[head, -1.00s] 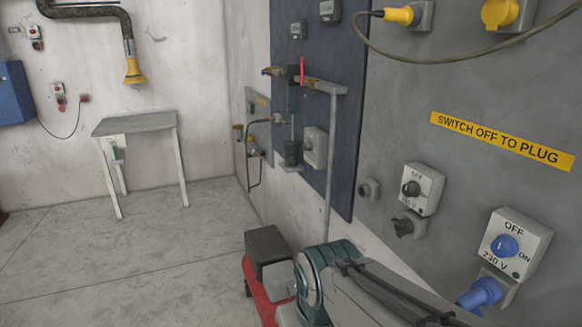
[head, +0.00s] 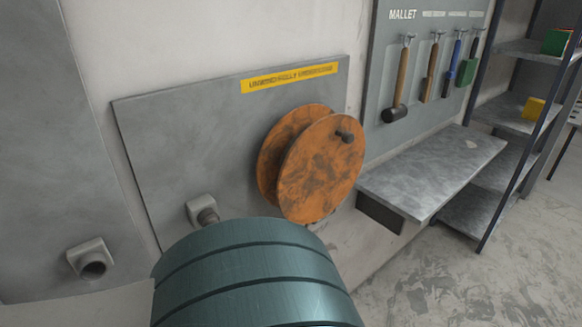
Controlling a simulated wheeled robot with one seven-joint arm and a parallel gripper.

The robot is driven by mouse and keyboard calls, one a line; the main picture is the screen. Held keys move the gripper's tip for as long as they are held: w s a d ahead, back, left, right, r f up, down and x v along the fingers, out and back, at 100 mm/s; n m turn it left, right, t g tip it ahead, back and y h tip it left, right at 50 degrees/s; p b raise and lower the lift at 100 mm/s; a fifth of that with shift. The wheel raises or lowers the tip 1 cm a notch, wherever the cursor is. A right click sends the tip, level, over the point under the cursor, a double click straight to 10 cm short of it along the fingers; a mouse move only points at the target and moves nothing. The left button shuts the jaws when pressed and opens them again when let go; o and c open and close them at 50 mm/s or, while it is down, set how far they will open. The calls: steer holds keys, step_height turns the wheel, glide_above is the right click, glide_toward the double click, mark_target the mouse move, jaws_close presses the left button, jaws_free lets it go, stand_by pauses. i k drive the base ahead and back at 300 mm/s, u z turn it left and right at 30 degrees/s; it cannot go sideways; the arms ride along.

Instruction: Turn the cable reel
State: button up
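The cable reel (head: 318,172) is two rusty orange discs, mounted on a grey wall panel (head: 190,130) in the head view. A large teal link of my arm fills the bottom middle, just below and left of the reel. It may hide what is beneath the reel. My gripper is not in view.
A yellow label (head: 290,77) is above the reel. A grey socket (head: 203,210) sits left of it, another (head: 91,260) farther left. At right are a tool board with a mallet (head: 400,85), a grey bench (head: 430,175) and shelving (head: 510,130). Floor at lower right is clear.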

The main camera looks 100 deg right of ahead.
mark_target(322, 166)
steer(key=z, duration=4.25)
steer(key=k, duration=0.5)
steer(key=z, duration=0.95)
steer(key=i, duration=0.7)
steer(key=u, duration=1.2)
